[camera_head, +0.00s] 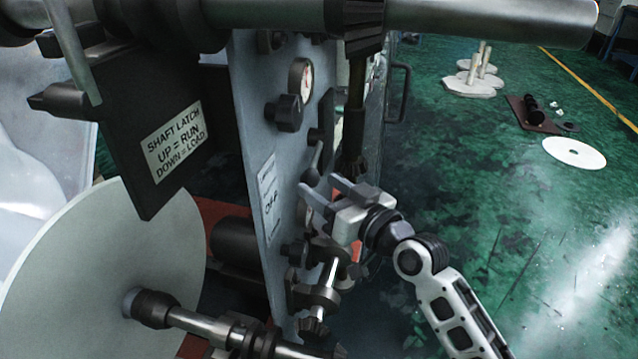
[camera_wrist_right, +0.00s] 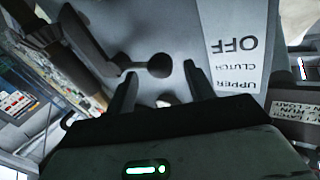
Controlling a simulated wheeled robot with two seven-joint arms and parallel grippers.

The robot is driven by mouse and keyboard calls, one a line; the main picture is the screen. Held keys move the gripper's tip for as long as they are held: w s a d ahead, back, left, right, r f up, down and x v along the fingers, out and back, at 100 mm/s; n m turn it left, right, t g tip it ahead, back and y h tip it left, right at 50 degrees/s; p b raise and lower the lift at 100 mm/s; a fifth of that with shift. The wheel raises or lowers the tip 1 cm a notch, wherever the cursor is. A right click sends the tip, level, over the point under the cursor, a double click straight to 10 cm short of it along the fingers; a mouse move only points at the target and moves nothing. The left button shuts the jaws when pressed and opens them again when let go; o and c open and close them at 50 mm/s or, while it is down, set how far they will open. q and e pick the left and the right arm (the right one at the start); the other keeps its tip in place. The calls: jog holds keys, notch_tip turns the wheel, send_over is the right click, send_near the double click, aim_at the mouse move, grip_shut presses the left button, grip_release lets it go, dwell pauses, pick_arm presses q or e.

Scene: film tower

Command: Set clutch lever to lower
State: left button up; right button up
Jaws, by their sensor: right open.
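The clutch lever (camera_head: 314,164) is a dark arm with a round knob on the grey panel (camera_head: 258,110). In the right wrist view the lever's knob (camera_wrist_right: 158,66) lies just ahead of the gap between my fingers, apart from them. A white label (camera_wrist_right: 236,45) beside it reads UPPER, CLUTCH, OFF, upside down in that view; the label (camera_head: 268,203) also shows in the head view. My right gripper (camera_head: 320,190) is open and empty, just below the lever, close to the panel. Its fingers (camera_wrist_right: 160,90) also show in the wrist view. My left gripper is not in view.
A gauge (camera_head: 301,80) and black knob (camera_head: 286,113) sit above on the panel. A metal shaft (camera_head: 325,285) projects below my gripper. A large pale disc (camera_head: 90,260) is at left.

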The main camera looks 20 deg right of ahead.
jog(key=shift+x, duration=0.95)
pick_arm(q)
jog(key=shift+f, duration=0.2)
pick_arm(e)
jog(key=shift+c, duration=0.2)
